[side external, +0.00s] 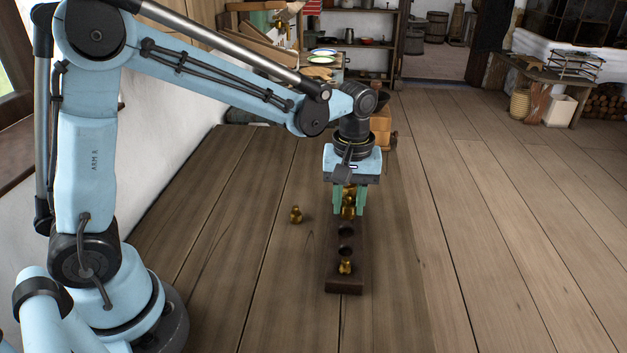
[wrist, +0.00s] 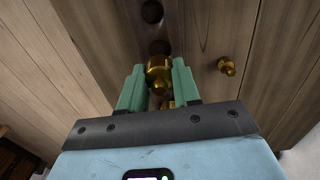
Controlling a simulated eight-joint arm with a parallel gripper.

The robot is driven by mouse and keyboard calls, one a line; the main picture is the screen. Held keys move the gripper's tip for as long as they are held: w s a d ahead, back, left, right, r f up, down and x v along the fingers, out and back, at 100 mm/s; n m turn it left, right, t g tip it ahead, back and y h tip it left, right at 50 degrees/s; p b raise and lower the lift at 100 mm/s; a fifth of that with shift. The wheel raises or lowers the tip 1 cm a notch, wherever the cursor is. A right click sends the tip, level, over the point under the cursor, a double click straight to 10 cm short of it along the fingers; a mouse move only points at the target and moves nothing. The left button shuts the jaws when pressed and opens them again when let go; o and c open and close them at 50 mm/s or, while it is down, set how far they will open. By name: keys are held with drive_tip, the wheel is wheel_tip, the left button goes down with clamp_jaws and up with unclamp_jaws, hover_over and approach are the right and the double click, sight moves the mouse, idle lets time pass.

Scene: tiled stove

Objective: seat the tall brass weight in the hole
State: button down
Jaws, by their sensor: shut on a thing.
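My gripper (side external: 350,212) is shut on a brass weight (side external: 348,208), which I take to be the tall one. It points down over the far part of a dark wooden block (side external: 345,287) with a row of round holes. In the wrist view the held weight (wrist: 159,70) shows between the green fingers (wrist: 158,92), and two empty holes (wrist: 152,12) lie beyond it. I cannot tell whether its lower end is above the block or in a hole. A smaller brass weight (side external: 345,267) stands in the block's near end.
Another brass weight (side external: 296,214) stands loose on the planks left of the block; it also shows in the wrist view (wrist: 227,66). A further brass piece (wrist: 167,104) shows low between the fingers. A wooden object (side external: 382,125) stands behind my gripper. The planks to the right are clear.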

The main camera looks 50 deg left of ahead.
sight(346, 235)
drive_tip(key=shift+f, duration=1.55)
drive_tip(key=shift+f, duration=0.9)
drive_tip(key=c, duration=0.7)
unclamp_jaws()
wheel_tip(346, 235, up, 12)
drive_tip(key=shift+r, duration=0.1)
idle(0.5)
drive_tip(key=s+a+m+t, duration=0.1)
drive_tip(key=s+m+t, duration=0.1)
drive_tip(key=s+m, duration=0.1)
drive_tip(key=s+a+f+m+t, duration=0.1)
drive_tip(key=s+a+m+t, duration=0.1)
drive_tip(key=s+m, duration=0.1)
drive_tip(key=s+a+m+t, duration=0.2)
drive_tip(key=s+m+t, duration=0.1)
drive_tip(key=s, duration=0.2)
drive_tip(key=shift+a+f, duration=0.2)
drive_tip(key=shift+f, duration=0.1)
